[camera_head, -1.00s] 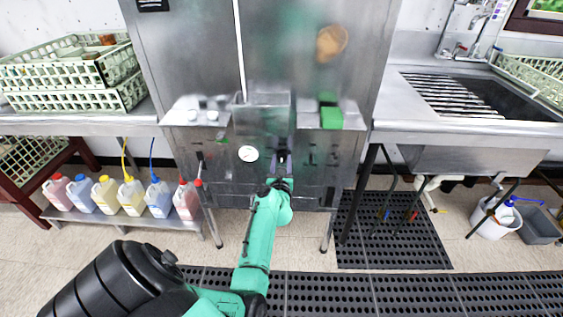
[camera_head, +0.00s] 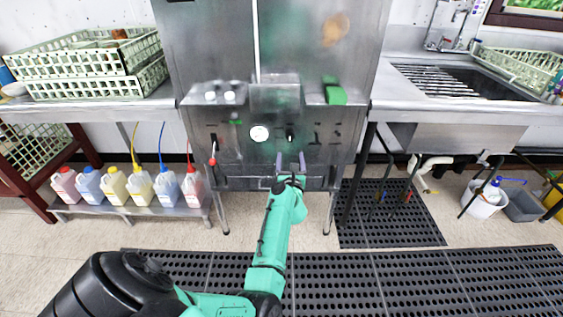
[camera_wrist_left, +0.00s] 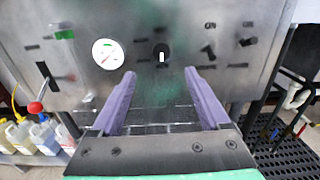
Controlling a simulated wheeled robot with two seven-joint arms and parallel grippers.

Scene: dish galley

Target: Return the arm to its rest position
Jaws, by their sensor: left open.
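My left gripper (camera_head: 290,163) is open and empty, with its two purple fingers apart in front of the steel dish machine (camera_head: 228,150). In the left wrist view the fingers (camera_wrist_left: 160,88) point at the machine's front panel (camera_wrist_left: 140,25). A black knob with a white mark (camera_wrist_left: 161,55) shows beyond and between the fingertips, with nothing held. The knob is also seen in the head view (camera_head: 290,135). A round white gauge (camera_head: 259,134) sits left of it. My right gripper is not in view.
A red-ended lever (camera_head: 212,161) sticks out at the panel's left. Coloured jugs (camera_head: 140,187) stand on a low shelf at left. Green racks (camera_head: 95,75) lie on the left counter. A sink (camera_head: 470,85) is at right. Black mats (camera_head: 390,215) cover the floor.

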